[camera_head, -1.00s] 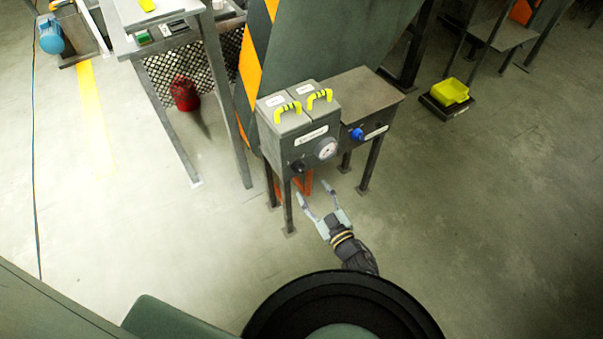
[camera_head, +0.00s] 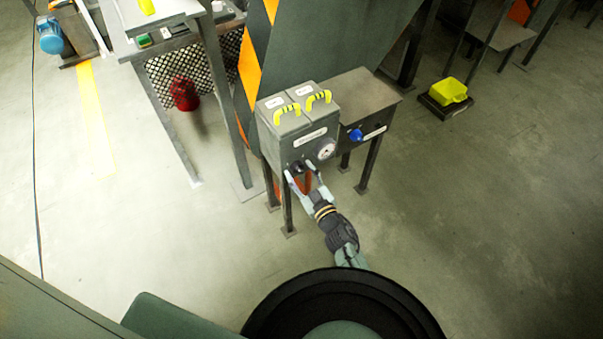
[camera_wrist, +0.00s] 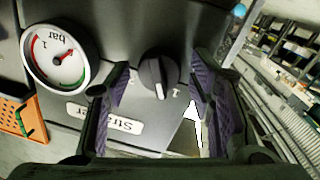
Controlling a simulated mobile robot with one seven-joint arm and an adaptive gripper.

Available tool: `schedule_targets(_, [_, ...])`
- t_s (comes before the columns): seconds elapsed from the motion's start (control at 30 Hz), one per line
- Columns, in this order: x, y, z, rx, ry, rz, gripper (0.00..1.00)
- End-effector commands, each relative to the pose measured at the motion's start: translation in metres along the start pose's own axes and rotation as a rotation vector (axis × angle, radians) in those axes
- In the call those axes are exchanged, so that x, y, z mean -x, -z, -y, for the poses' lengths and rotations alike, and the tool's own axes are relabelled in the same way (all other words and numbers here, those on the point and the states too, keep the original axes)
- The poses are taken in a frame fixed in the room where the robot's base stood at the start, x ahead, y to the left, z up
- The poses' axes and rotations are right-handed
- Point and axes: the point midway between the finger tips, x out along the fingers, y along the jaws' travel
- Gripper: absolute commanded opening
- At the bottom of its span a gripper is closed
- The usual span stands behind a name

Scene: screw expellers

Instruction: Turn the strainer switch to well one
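The strainer switch is a black rotary knob (camera_wrist: 155,76) with a pale pointer line, on the front of a grey box (camera_head: 290,147). In the wrist view it sits between the two open fingers of my gripper (camera_wrist: 160,90), with a gap to each; contact does not show. A "1" mark is beside the knob, and a partly hidden label (camera_wrist: 104,117) starting "Str" is near it. In the head view my gripper (camera_head: 301,178) is just in front of the box at the knob's height, and its fingers partly cover the knob (camera_head: 297,167).
A round pressure gauge (camera_head: 327,149) is beside the knob; it also shows in the wrist view (camera_wrist: 60,56). Two yellow handles (camera_head: 303,107) top the box lids. A side unit with a blue knob (camera_head: 355,135) stands right of it. Open floor lies further right.

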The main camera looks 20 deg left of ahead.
Motion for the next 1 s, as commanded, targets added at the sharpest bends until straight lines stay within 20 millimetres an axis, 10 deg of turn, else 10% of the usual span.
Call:
schedule_targets(0.6, [0.0002,0.0001,0.0004,0.0,0.001,0.0,0.07])
schedule_targets(1.0, [0.0001,-0.0011,-0.0004,0.313,-0.009,-0.027,0.07])
